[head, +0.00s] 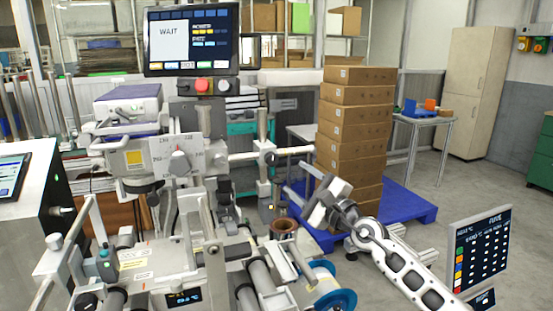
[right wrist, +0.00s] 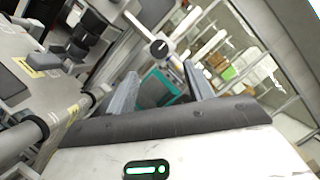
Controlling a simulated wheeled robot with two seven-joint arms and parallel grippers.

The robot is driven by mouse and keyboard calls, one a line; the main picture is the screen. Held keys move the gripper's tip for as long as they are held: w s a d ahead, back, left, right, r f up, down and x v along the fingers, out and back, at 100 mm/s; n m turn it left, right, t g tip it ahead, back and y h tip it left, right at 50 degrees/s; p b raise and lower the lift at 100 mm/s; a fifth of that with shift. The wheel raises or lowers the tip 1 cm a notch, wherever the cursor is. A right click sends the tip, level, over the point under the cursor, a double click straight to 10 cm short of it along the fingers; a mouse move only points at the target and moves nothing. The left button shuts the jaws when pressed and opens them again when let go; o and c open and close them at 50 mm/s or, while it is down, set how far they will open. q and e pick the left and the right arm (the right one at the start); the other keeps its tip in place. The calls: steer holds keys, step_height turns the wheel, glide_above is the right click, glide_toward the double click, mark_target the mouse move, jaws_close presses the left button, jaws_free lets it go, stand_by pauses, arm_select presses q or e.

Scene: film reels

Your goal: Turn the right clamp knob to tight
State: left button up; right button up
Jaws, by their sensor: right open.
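A round black clamp knob (head: 270,157) with a white pointer line sits on the horizontal bar at the right of the machine. In the right wrist view the knob (right wrist: 159,48) shows ahead, beyond the fingertips and roughly between them. Its line lies slanted there; any tight mark is too small to read. My right gripper (head: 296,178) is open and empty, to the right of and a little below the knob in the head view, apart from it. Its two fingers also show in the right wrist view (right wrist: 160,72). My left gripper is not in view.
A stack of cardboard boxes (head: 355,130) stands on a blue pallet (head: 405,205) behind my right gripper. A grey dial (head: 180,162) and a screen (head: 192,40) reading WAIT are on the machine. A blue reel (head: 335,300) is low in front.

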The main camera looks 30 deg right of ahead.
mark_target(273, 161)
steer(key=x, duration=0.9)
steer(key=c, duration=1)
